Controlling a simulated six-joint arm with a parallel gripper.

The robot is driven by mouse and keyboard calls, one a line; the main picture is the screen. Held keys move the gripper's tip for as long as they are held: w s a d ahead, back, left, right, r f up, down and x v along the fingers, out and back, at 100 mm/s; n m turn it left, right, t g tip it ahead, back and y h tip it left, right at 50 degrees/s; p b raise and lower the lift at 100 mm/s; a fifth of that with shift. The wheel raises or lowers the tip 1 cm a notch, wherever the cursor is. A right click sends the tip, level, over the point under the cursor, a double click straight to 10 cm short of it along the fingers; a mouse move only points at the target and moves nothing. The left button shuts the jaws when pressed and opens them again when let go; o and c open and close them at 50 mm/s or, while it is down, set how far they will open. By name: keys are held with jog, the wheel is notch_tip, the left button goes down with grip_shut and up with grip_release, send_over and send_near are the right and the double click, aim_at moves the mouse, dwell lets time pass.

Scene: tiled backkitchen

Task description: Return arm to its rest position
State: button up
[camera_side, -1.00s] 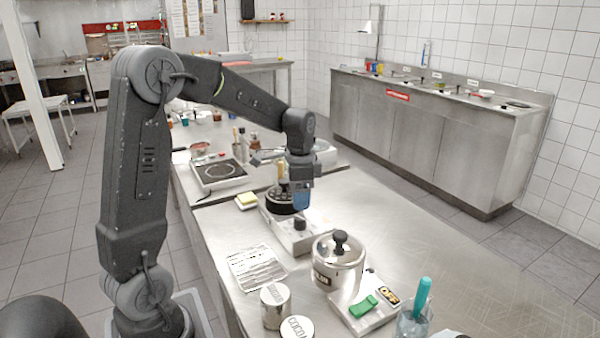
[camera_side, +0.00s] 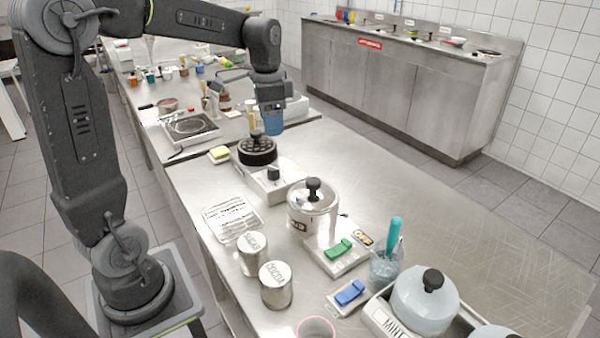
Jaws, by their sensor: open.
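My gripper (camera_side: 270,124) hangs downward from my dark arm, over the back part of the steel counter (camera_side: 420,220). It is open, and I see nothing held between its fingers. Blue shows at its lower end; I cannot tell whether this is part of the fingers. A round black piece with a knob (camera_side: 257,152) sits on a small steel burner unit (camera_side: 272,181), just below and to the left of my gripper in the picture. There is a visible gap between them.
A lidded pot (camera_side: 312,208), canisters (camera_side: 277,284), a green-topped scale (camera_side: 337,252) and a glass with a teal handle (camera_side: 386,262) stand towards the front. A hot plate (camera_side: 189,128) and several bottles are behind. The counter's right side is clear.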

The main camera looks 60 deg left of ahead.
jog(key=s+d+n+t, duration=0.4)
jog(key=s+d+t, duration=0.1)
jog(key=s+d, duration=0.9)
jog(key=shift+s+d+f, duration=0.2)
jog(key=shift+s+d, duration=0.15)
jog(key=shift+s, duration=0.15)
